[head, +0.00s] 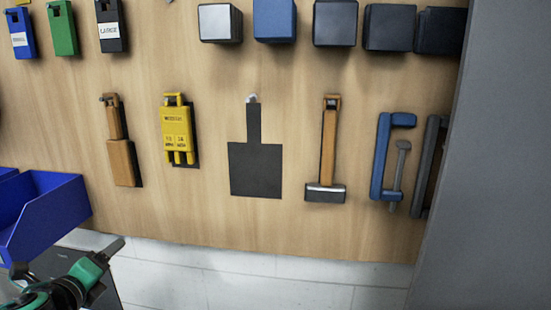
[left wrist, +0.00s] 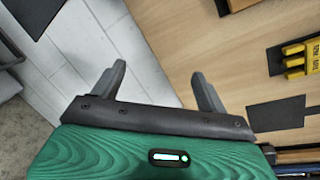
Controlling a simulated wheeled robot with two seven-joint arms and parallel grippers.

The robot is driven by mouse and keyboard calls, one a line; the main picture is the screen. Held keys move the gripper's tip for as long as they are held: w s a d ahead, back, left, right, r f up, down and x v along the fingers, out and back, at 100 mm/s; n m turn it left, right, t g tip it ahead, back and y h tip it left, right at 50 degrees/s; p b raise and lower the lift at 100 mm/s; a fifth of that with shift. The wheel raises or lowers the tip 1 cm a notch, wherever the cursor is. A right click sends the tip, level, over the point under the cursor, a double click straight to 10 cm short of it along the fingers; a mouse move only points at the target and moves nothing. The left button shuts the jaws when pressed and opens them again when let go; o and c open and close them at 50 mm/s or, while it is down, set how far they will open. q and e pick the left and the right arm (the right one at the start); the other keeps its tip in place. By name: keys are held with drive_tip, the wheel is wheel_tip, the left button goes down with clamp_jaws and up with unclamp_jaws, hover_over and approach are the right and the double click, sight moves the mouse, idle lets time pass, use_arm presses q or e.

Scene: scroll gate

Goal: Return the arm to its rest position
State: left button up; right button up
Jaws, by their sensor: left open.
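My left gripper (head: 112,250) is at the lower left of the head view, below the lower edge of the wooden tool board (head: 220,215). In the left wrist view its two grey fingers (left wrist: 157,85) are spread apart with nothing between them. Floor tiles and the board's wood show beyond them. My right gripper is in neither view.
On the board hang a yellow tool (head: 177,135), a hammer (head: 327,150), a blue clamp (head: 385,155) and a brown-handled tool (head: 120,150). A dark silhouette (head: 255,170) is bare. A blue bin (head: 45,215) is near my left gripper. A grey panel (head: 490,170) stands at right.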

use_arm(q)
drive_tip(key=s+d+f+n+g, duration=0.3)
drive_tip(key=s+f+n, duration=0.25)
drive_tip(key=f, duration=0.45)
drive_tip(key=s+d+f+n+g, duration=0.2)
drive_tip(key=s+d+f+n, duration=0.25)
drive_tip(key=f+n, duration=0.4)
drive_tip(key=s+d+f+n+g+h, duration=0.1)
drive_tip(key=s+d+f+n+g, duration=0.4)
drive_tip(key=s, duration=0.3)
drive_tip(key=s+d+f+n+g+h, duration=0.1)
drive_tip(key=s+d+f+n+g, duration=0.1)
drive_tip(key=s+d+f+n, duration=0.45)
wheel_tip(320, 180, down, 30)
drive_tip(key=s+a+r+m+g+p, duration=0.1)
drive_tip(key=s+a+m+p, duration=0.1)
drive_tip(key=s, duration=0.1)
drive_tip(key=s+a+f+g+p, duration=0.1)
drive_tip(key=s+a+f, duration=0.2)
drive_tip(key=s+f, duration=1.5)
drive_tip(key=shift+s+a+f+y, duration=0.15)
drive_tip(key=shift+s+f+y, duration=0.15)
drive_tip(key=shift+s, duration=0.15)
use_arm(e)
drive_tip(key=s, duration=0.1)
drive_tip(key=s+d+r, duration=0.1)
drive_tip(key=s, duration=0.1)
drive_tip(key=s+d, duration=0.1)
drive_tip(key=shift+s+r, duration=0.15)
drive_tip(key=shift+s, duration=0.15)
